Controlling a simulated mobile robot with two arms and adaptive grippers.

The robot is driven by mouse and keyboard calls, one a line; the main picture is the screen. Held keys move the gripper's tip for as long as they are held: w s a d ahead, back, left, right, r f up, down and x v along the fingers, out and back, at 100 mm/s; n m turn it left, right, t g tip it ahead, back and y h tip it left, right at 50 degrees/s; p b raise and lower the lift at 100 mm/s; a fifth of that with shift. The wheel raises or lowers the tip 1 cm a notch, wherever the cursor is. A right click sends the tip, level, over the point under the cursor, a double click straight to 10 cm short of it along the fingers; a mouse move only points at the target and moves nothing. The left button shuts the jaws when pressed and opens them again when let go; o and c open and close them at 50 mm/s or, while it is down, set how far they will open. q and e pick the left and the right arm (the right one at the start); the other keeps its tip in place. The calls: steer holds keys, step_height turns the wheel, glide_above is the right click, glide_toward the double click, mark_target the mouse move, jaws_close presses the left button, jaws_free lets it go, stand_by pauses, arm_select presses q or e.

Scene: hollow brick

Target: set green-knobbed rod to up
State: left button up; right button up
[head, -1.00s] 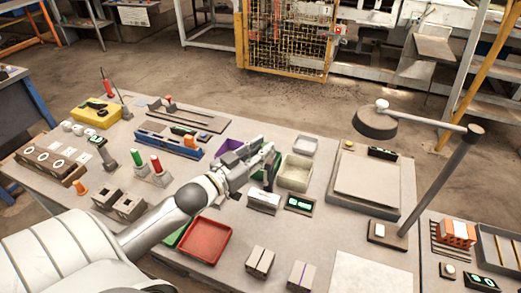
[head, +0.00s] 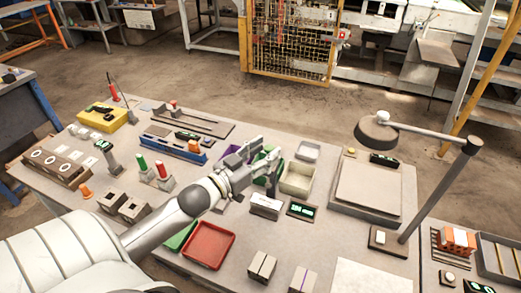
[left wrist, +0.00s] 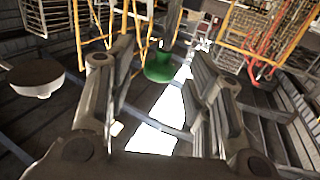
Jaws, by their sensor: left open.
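The green-knobbed rod (head: 142,164) stands on a small grey block on the left half of the table, leaning a little left in the head view. A red-knobbed rod (head: 161,168) stands just right of it. My left gripper (head: 272,163) is open and empty, over the bins to the right of both rods and well apart from them. Its two open fingers (left wrist: 165,95) frame the left wrist view. A green object (left wrist: 159,66) shows between them there; I cannot tell what it is. My right gripper is not in view.
Purple, green and beige bins (head: 296,180) lie around the left gripper. A red tray (head: 208,245) lies in front of my left arm. A lamp (head: 376,133) stands at the right.

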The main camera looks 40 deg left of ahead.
arm_select(q)
steer(key=s+a, duration=0.2)
steer(key=s, duration=1)
stand_by(0.6)
